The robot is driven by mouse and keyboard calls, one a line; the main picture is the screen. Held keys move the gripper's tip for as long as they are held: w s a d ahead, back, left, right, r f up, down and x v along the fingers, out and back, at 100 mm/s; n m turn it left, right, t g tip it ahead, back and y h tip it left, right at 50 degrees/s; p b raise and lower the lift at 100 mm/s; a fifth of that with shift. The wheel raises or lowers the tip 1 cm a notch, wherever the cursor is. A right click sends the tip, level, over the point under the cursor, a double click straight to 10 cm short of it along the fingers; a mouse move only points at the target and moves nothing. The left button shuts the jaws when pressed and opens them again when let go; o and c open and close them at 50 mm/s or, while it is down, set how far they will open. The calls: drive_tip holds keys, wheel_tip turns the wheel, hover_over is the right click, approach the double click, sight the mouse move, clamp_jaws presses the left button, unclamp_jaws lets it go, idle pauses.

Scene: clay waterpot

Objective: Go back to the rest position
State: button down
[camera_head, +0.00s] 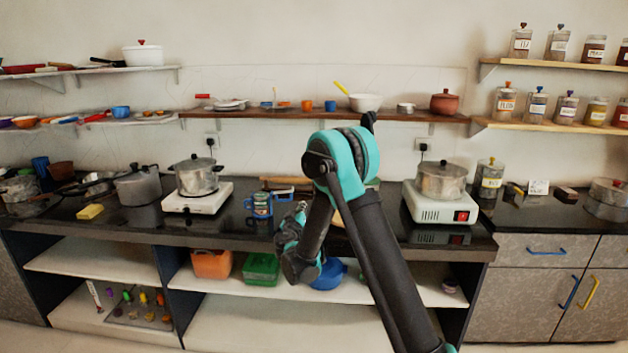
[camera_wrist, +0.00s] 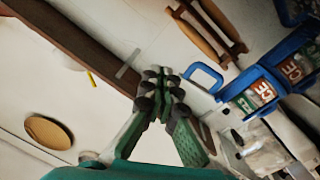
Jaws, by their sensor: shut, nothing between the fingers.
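My gripper (camera_wrist: 162,88) is shut and empty in the wrist view, its green fingers with dark pads meeting at the tips. In the head view my arm is folded in front of the counter. The wrist end hangs at the counter's front edge, left of the forearm, and the fingertips are hard to make out there. A reddish-brown clay pot (camera_head: 445,102) with a lid stands on the middle wall shelf, right of my elbow and apart from it.
Blue labelled mugs (camera_head: 259,205) stand on the dark counter (camera_head: 350,237) left of my wrist; they also show in the wrist view (camera_wrist: 263,92). Pots on white stoves (camera_head: 197,197) (camera_head: 440,207) flank my arm. The middle wall shelf (camera_head: 290,114) runs behind my elbow. The lower shelf holds bins.

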drive_tip(key=s+d+r+m+g+h, duration=0.1)
drive_tip(key=s+d+m+g+h, duration=0.15)
drive_tip(key=d, duration=0.55)
drive_tip(key=s+d+r+m+g+h, duration=0.15)
drive_tip(key=s+d, duration=0.25)
drive_tip(key=d, duration=0.5)
drive_tip(key=s+d+f+g, duration=0.2)
drive_tip(key=s+d+g, duration=0.2)
drive_tip(key=s+d, duration=0.65)
drive_tip(key=s+f+g+y, duration=0.3)
drive_tip(key=s+f, duration=0.1)
drive_tip(key=s, duration=1)
drive_tip(key=s+f+g+y, duration=0.3)
drive_tip(key=s+f, duration=0.1)
drive_tip(key=s, duration=1)
drive_tip(key=shift+d+f, duration=0.15)
drive_tip(key=shift+d, duration=0.25)
